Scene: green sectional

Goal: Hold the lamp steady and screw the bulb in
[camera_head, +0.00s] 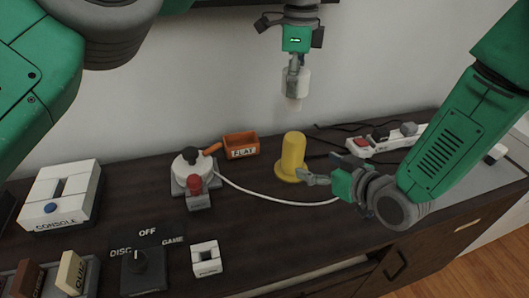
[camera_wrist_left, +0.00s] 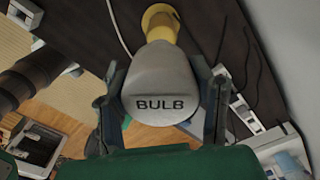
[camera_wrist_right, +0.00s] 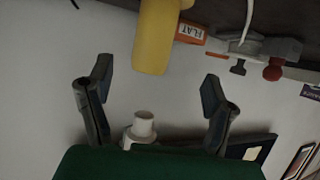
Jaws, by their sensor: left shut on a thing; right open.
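The yellow lamp (camera_head: 292,150), a round post on a wider base, stands upright on the dark cabinet top. The white bulb (camera_head: 296,84), marked BULB in the left wrist view (camera_wrist_left: 160,78), is in my left gripper (camera_head: 295,66), which is shut on it. The bulb hangs above the lamp, apart from it. My right gripper (camera_head: 312,178) is open beside the lamp's lower right side. In the right wrist view, the lamp (camera_wrist_right: 157,35) lies ahead between the open fingers, with no clear grip. The bulb largely hides the lamp in the left wrist view (camera_wrist_left: 158,14).
An orange FLAT bin (camera_head: 241,146) sits left of the lamp, near a white device with a red knob (camera_head: 194,174). A white cord (camera_head: 262,194) runs toward the lamp. A power strip (camera_head: 385,140) lies at right. A console box (camera_head: 62,196) stands at far left.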

